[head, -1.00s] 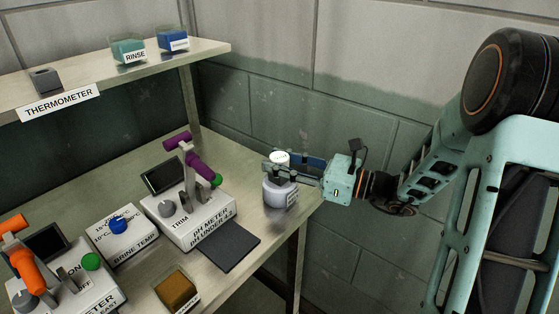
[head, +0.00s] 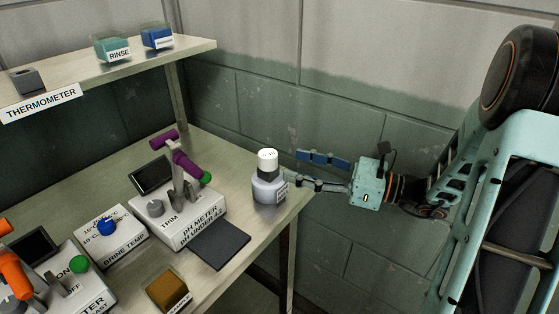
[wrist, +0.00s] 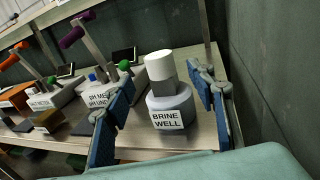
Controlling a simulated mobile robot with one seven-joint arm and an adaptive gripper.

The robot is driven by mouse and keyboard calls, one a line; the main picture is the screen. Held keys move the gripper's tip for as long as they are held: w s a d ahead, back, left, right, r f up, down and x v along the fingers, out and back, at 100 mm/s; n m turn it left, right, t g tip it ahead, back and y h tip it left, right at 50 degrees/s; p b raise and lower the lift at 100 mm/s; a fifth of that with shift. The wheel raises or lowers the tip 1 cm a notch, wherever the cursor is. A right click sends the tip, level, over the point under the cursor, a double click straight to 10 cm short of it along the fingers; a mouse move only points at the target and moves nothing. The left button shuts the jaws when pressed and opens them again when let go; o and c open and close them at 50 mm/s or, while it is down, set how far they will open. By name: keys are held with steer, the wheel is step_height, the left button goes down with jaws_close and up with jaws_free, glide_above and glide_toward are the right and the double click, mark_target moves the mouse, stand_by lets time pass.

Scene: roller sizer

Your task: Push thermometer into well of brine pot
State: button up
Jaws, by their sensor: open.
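The brine pot (head: 268,189) is a squat pale-grey jar at the right end of the bench. In the wrist view the brine pot (wrist: 171,104) carries a label reading BRINE WELL. The thermometer, a grey cylinder with a white cap (head: 267,159), stands upright in its top; in the wrist view its white cap (wrist: 159,65) is clear. Its lower end is hidden inside the pot, so its depth cannot be told. My gripper (head: 294,168) is open and empty, just right of the pot, its blue-padded fingers spread and apart from the thermometer.
A pH meter box (head: 187,221) with a purple lever and a dark pad (head: 221,244) stand left of the pot. Further left is a brine temp box (head: 112,236). A shelf (head: 197,47) above holds a grey block and two tubs. The wall rises behind.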

steer(key=v, duration=0.4)
steer(key=shift+a, duration=0.15)
